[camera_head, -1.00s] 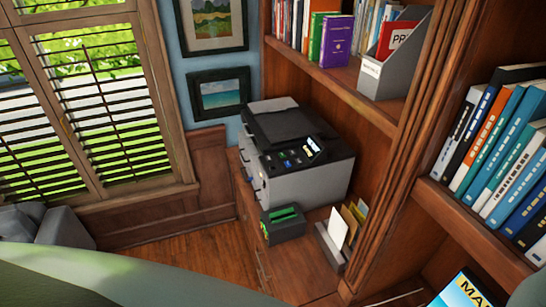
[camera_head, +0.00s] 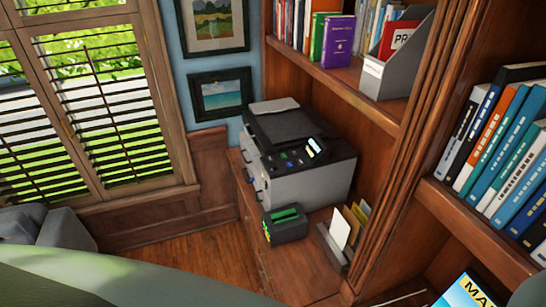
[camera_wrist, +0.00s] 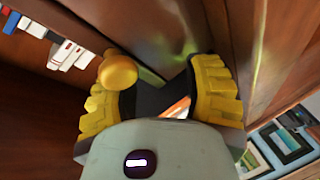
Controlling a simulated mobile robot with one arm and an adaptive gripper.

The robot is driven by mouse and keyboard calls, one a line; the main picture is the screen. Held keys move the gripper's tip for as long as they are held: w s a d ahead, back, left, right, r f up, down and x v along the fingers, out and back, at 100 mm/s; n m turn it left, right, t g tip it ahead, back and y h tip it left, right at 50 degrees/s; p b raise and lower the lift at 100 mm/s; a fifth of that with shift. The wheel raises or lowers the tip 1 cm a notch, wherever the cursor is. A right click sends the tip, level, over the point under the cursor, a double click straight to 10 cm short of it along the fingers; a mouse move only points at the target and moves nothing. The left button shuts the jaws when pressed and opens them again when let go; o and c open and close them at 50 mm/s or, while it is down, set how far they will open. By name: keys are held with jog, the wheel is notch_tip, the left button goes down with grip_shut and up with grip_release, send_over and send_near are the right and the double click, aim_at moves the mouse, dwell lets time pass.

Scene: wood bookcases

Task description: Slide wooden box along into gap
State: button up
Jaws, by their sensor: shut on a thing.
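My gripper (camera_wrist: 165,80) shows only in the wrist view, with ribbed yellow pads on its two fingers. It is shut on a brown wooden piece (camera_wrist: 150,30) that fills the space beyond the fingertips. This looks like the wooden box, but its outline blends with the wood around it. A rounded yellow end shows at the left finger. The gap is not clearly visible in either view. Neither my gripper nor the box can be made out in the head view.
In the head view, a printer (camera_head: 300,178) and a black-and-green box (camera_head: 286,224) stand on a low wooden cabinet. A letter holder (camera_head: 333,248) stands beside them. Bookcase shelves hold books (camera_head: 505,145) on the right. Shuttered windows (camera_head: 90,100) are at left.

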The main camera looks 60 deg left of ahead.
jog(key=shift+s+d+r, duration=0.15)
jog(key=shift+s+d, duration=0.05)
jog(key=shift+s, duration=0.3)
jog(key=v, duration=1.1)
jog(key=shift+s+a, duration=0.1)
